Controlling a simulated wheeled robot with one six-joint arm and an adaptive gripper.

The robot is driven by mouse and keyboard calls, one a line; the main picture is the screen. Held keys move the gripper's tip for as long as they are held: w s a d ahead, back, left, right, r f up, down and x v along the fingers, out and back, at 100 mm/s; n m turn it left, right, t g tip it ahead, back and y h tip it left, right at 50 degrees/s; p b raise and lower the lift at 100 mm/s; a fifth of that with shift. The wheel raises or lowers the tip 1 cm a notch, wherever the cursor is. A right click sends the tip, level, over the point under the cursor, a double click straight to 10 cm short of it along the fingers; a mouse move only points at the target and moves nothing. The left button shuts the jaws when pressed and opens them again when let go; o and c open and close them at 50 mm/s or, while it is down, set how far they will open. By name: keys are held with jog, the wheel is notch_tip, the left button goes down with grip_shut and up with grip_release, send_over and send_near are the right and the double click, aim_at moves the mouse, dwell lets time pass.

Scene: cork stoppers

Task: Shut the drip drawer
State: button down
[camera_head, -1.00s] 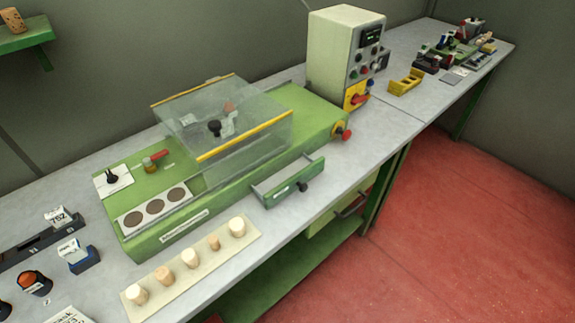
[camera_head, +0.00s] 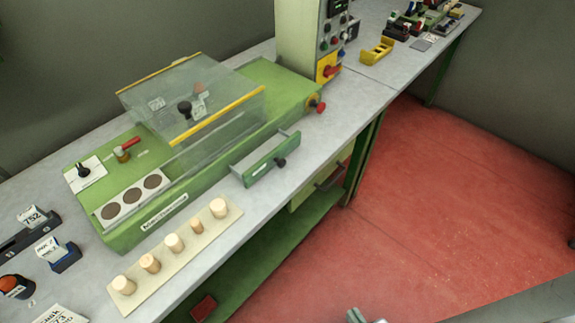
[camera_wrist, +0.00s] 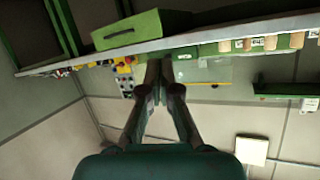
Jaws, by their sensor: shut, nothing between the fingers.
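The drip drawer (camera_head: 265,160) is a small green tray with a pale label and a dark round knob (camera_head: 281,162). It is pulled out from the front of the green machine (camera_head: 130,225), above the bench top, knob facing the aisle. In the wrist view, the bench appears upside down and my gripper (camera_wrist: 164,80) is shut and empty, its two dark fingertips close together. The fingers point toward the bench front and look apart from it. I cannot make out the drip drawer clearly there; the fingers may cover it.
A larger green bench drawer (camera_wrist: 140,30) with a dark handle sits under the bench top. A pale strip with several corks (camera_head: 185,250) lies left of the drip drawer. A clear cover (camera_head: 190,95) with yellow edges tops the machine. The red floor (camera_head: 430,200) is free.

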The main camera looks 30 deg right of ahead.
jog(key=w+d+f+m+g, duration=0.1)
jog(key=w+d+f+m, duration=0.1)
jog(key=w+f+m, duration=0.6)
jog(key=m+t+y, duration=0.3)
jog(key=y, duration=0.5)
send_near(284, 164)
jog(key=x, duration=0.7)
jog(key=shift+w, duration=0.1)
jog(key=shift+w+a+n, duration=0.1)
jog(key=shift+n, duration=0.2)
